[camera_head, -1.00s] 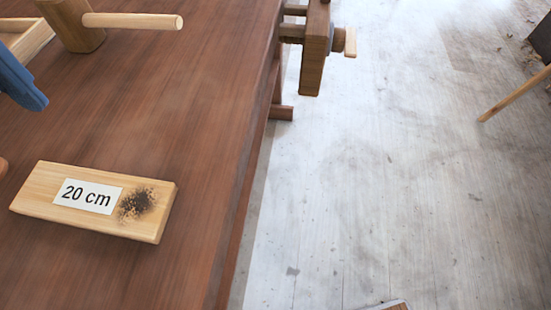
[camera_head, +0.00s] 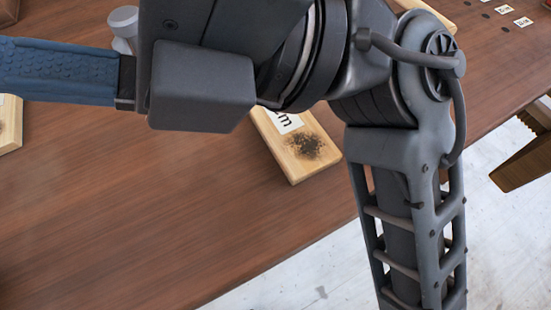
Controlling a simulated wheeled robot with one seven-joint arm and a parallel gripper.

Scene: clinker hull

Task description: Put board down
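A light wooden board (camera_head: 305,150) with a white label and a dark sooty patch lies on the brown bench top (camera_head: 180,220). Its upper part is hidden behind my arm, and only the end of the label's text shows. A second light board (camera_head: 8,128) with a dark patch is cut off by the left edge. My gripper (camera_head: 55,72) shows as a blue ribbed finger pointing left. Its tip meets the picture's left edge, so I cannot see whether it is open or holds anything.
My dark arm covers the upper middle and right. Small white labels (camera_head: 503,9) lie on the bench at top right, near another wooden piece (camera_head: 432,12). A pale grey knob-like thing (camera_head: 124,20) stands behind my gripper. The bench's lower middle is clear.

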